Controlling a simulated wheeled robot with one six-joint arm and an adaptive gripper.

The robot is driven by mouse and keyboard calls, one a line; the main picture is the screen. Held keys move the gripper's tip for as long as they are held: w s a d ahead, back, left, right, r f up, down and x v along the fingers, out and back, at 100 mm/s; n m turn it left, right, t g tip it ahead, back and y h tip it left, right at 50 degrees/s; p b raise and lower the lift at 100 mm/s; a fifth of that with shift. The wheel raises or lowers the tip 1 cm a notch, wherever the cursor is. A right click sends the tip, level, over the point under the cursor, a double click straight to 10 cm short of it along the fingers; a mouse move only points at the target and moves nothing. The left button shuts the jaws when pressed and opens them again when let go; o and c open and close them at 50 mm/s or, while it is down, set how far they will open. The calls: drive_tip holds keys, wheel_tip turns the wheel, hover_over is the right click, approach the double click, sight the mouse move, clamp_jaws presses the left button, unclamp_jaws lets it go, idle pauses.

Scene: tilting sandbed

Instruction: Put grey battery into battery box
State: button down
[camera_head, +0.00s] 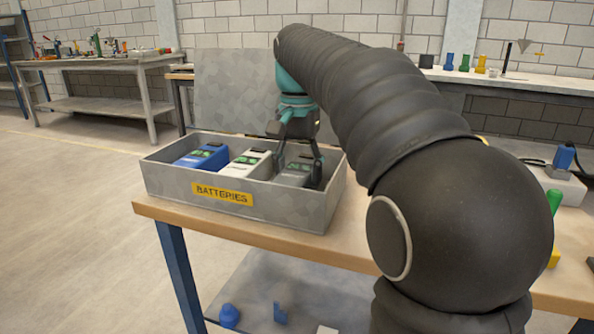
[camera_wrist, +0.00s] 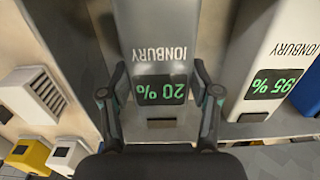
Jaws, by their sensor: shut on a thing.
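The battery box (camera_head: 165,185) is a grey open tray with a yellow BATTERIES label, standing on the bench. The grey battery (camera_head: 293,174) is in its right part, right of the white battery (camera_head: 246,163); the blue battery (camera_head: 203,157) is at the left. My gripper (camera_head: 300,160) reaches down into the box and is shut on the grey battery. Whether the grey battery touches the box floor is hidden.
The wooden bench top (camera_head: 350,240) carries the box. My arm hides much of its middle. At the right are a blue-topped device (camera_head: 563,160) and a green and yellow item (camera_head: 554,215). A cluttered workbench (camera_head: 95,62) stands at the back left.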

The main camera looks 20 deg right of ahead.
sight(298, 169)
drive_tip(key=shift+c, duration=1.2)
unclamp_jaws()
drive_tip(key=shift+f, duration=0.1)
wheel_tip(298, 169, up, 12)
drive_tip(key=p, duration=0.1)
